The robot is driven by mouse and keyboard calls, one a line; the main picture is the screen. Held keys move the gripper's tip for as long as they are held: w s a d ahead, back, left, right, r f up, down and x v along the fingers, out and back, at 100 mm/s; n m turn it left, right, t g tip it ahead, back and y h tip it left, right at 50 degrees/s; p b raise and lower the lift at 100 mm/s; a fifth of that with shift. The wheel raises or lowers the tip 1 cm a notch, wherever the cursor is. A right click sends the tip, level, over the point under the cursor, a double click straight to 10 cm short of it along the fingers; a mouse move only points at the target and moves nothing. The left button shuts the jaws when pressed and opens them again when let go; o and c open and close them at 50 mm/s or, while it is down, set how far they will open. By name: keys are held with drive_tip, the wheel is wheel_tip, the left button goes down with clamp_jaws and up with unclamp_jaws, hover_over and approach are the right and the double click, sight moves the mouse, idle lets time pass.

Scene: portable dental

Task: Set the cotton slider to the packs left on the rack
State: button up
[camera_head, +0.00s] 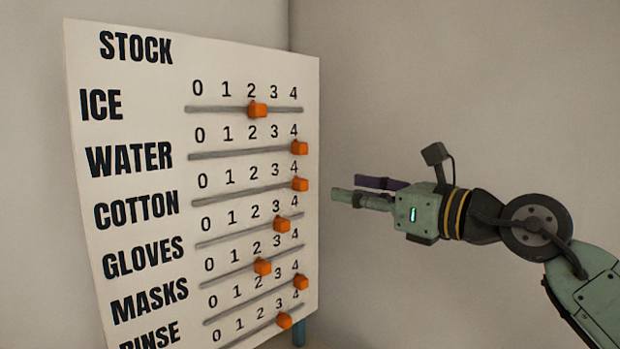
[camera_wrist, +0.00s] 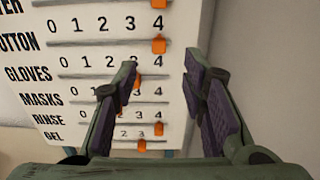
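The cotton slider's orange knob (camera_head: 300,184) sits at the right end of its grey track, under the 4, on a white STOCK board (camera_head: 85,60). In the wrist view the cotton knob (camera_wrist: 159,44) shows beyond and between my fingertips. My gripper (camera_head: 352,189) is at about the cotton row's height in the head view, right of the board's edge and apart from the knob. In the wrist view its two fingers (camera_wrist: 160,72) are spread with nothing between them. The rack and its packs are not in view.
Other orange knobs share the board: ice (camera_head: 258,109) near 2, water (camera_head: 300,148) at 4, gloves (camera_head: 282,225) near 3, masks (camera_head: 262,267) near 2, rinse (camera_head: 301,282) at 4. The water knob is close above cotton's. Space right of the board is clear.

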sight(305, 181)
drive_tip(key=p+x, duration=0.3)
drive_tip(key=x, duration=0.6)
drive_tip(key=shift+s+r, duration=0.1)
drive_tip(key=shift+x, duration=0.8)
drive_tip(key=shift+c, duration=0.3)
clamp_jaws()
